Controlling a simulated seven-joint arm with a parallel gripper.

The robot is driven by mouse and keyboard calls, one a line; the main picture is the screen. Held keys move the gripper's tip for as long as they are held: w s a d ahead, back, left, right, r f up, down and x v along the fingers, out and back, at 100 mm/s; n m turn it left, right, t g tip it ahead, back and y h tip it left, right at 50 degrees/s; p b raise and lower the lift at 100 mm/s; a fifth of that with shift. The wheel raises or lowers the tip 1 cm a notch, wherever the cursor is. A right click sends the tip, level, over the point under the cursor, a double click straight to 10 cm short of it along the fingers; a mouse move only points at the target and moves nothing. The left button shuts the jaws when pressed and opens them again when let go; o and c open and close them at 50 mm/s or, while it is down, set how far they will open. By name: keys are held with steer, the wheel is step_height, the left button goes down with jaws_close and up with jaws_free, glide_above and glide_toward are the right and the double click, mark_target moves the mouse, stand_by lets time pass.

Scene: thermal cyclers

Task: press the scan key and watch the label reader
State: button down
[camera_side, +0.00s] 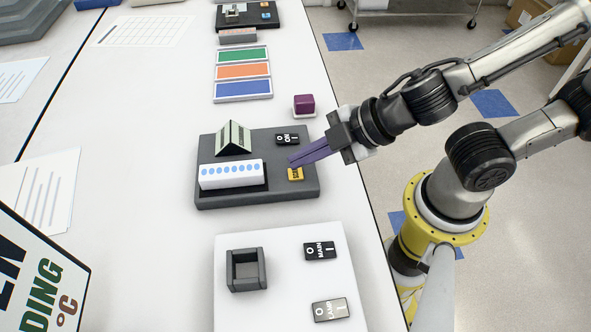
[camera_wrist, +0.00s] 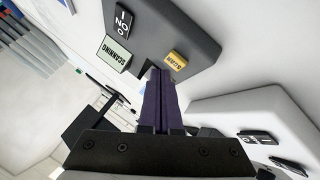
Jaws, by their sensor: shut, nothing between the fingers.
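The label reader is a dark grey slab (camera_side: 259,191) on the white bench. Its yellow scan key (camera_side: 295,174) sits at the near right corner and also shows in the wrist view (camera_wrist: 175,60). My gripper (camera_side: 291,162) has shut, empty purple fingers; their tips are low over the slab, right beside the key. I cannot tell whether they touch it. In the wrist view the finger tips (camera_wrist: 158,74) are left of and below the key. A small display (camera_wrist: 114,54) there reads "SCANNING". A black switch (camera_side: 287,139) is behind the fingers.
On the slab stand a wedge-shaped block (camera_side: 234,138) and a white strip with blue dots (camera_side: 231,174). In front is a white panel (camera_side: 280,275) with MAIN and LAMP switches and a dark square holder (camera_side: 247,270).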

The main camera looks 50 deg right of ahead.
mark_target(303, 175)
steer(key=shift+r, duration=2.5)
steer(key=shift+d, duration=0.1)
steer(key=w+d+r+m+t+h, duration=0.1)
steer(key=d+r+m+h, duration=0.2)
steer(key=d, duration=0.4)
steer(key=w+d+r+m+h, duration=0.1)
steer(key=w+d+r+m, duration=0.15)
steer(key=d+m, duration=0.35)
steer(key=s+d+f+m+g, duration=0.1)
steer(key=s+d+m+g, duration=0.2)
steer(key=s, duration=0.8)
steer(key=shift+d+f+m+g, duration=0.15)
steer(key=shift+m+g, duration=0.15)
steer(key=shift+m, duration=0.9)
steer(key=shift+s, duration=0.1)
stand_by(1.7)
